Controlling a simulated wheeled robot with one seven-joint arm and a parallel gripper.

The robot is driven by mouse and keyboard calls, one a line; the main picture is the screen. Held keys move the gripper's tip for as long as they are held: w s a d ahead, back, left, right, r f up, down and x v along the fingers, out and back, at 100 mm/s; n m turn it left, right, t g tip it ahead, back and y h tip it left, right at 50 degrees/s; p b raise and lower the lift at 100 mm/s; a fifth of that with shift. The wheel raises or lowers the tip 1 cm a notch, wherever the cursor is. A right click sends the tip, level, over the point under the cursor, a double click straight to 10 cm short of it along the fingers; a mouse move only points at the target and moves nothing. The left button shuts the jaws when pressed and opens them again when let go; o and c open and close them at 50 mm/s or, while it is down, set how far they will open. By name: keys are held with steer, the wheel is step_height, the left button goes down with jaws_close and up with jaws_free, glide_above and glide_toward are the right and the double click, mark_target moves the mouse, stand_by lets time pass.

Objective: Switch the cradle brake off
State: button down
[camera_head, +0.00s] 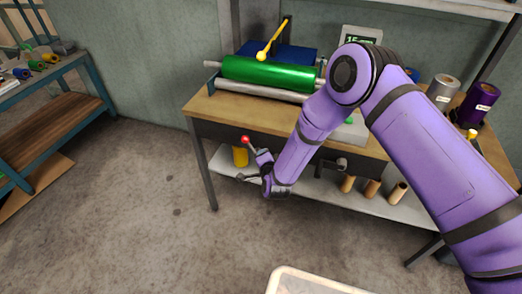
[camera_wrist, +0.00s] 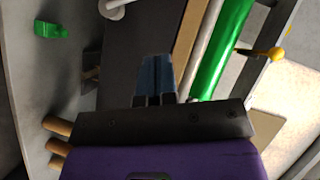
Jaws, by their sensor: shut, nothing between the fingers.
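The cradle (camera_head: 211,91) stands on the workbench with a green roll (camera_head: 268,73) lying across it. The roll also shows in the wrist view (camera_wrist: 209,66). A lever with a yellow knob (camera_head: 262,55) stands at the back of the roll; its knob shows in the wrist view (camera_wrist: 275,54). A red knob (camera_head: 245,140) shows below the bench's front edge, beside my wrist. I cannot tell which of these is the brake. My gripper (camera_wrist: 157,72) is shut and empty, in front of the bench's dark front; its fingertips are hard to make out in the head view.
The workbench (camera_head: 203,106) has a lower shelf (camera_head: 222,160) with a yellow cylinder (camera_head: 240,157) and brown tubes (camera_head: 371,188). A dark fitting (camera_head: 335,164) juts from the bench front. Rolls (camera_head: 442,92) stand at the right.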

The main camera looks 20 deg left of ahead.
steer(key=shift+v, duration=1.7)
steer(key=shift+r, duration=0.1)
steer(key=w+d+r+n+g, duration=0.1)
steer(key=w+d+r, duration=0.2)
steer(key=r, duration=0.4)
steer(key=w+d+r+n, duration=0.1)
steer(key=w+d+r, duration=0.2)
steer(key=r, duration=0.4)
steer(key=w+d+r+n+g, duration=0.1)
steer(key=w+d+r, duration=0.2)
steer(key=r, duration=0.4)
steer(key=s+d+r+n+g+h, duration=0.1)
steer(key=s+d+r+n+h, duration=0.25)
steer(key=d+r, duration=1.25)
steer(key=s+d+r+g+h, duration=0.1)
steer(key=s+d+r, duration=0.4)
steer(key=s+d, duration=0.25)
steer(key=s+d+r+g+h, duration=0.1)
steer(key=s+d+r+h, duration=0.1)
steer(key=s+d+r, duration=0.5)
steer(key=s+d+g, duration=0.1)
steer(key=s+d, duration=0.2)
steer(key=s, duration=0.3)
steer(key=s+d+g+h, duration=0.1)
steer(key=s+d, duration=0.2)
steer(key=s, duration=0.3)
steer(key=s+d, duration=0.4)
steer(key=s, duration=0.3)
steer(key=shift+n+g, duration=0.4)
steer(key=shift+n, duration=0.05)
